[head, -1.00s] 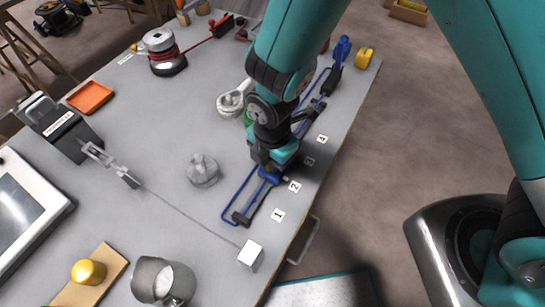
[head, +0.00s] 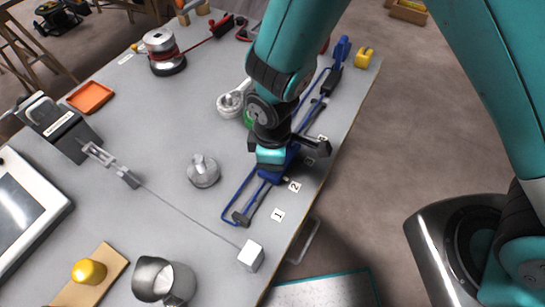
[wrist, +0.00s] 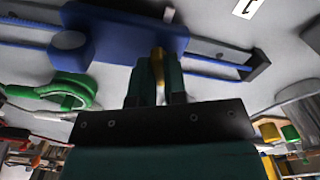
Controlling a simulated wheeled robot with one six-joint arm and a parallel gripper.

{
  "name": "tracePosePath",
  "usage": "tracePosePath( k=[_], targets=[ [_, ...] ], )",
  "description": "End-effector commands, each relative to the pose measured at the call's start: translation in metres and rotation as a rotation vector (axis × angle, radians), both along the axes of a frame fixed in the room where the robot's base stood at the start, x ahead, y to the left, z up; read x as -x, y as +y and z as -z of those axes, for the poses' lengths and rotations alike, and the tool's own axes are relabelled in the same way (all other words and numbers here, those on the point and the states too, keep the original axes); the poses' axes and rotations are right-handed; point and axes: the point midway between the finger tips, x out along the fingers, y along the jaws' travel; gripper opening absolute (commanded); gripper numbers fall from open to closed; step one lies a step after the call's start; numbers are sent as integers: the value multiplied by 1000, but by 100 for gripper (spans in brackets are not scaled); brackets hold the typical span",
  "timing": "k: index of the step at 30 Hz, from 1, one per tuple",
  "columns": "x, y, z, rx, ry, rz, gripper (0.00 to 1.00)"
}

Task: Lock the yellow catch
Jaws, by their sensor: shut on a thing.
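A blue rail assembly (head: 235,205) lies along the right edge of the bench beside numbered labels. Its blue block (wrist: 125,28) fills the upper left of the wrist view. A small yellow piece (wrist: 158,60), apparently the yellow catch, stands out from the block's edge. My gripper (wrist: 157,75) is shut on this yellow piece, with its teal fingers on either side. In the head view my gripper (head: 271,166) is low over the rail near label 2 and hides the yellow piece there.
A grey knobbed weight (head: 203,172) stands left of the rail. A thin cable runs from a clamp to a white block (head: 250,256) near the front edge. A ring wrench (head: 231,103) and a green ring lie close to my wrist. A yellow roll (head: 365,57) stands at the far corner.

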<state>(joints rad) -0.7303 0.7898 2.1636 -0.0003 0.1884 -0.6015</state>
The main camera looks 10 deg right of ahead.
Motion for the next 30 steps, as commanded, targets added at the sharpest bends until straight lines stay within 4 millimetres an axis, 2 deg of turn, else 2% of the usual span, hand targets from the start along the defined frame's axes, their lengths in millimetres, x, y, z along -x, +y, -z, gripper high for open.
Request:
tracePosePath(
  k=[6, 15, 30],
  targets=[
    [-1, 0, -1, 0, -2, 183, 0],
    [-1, 0, -1, -1, -2, 360, 0],
    [-1, 1, -1, -1, -2, 441, 0]
  ],
)
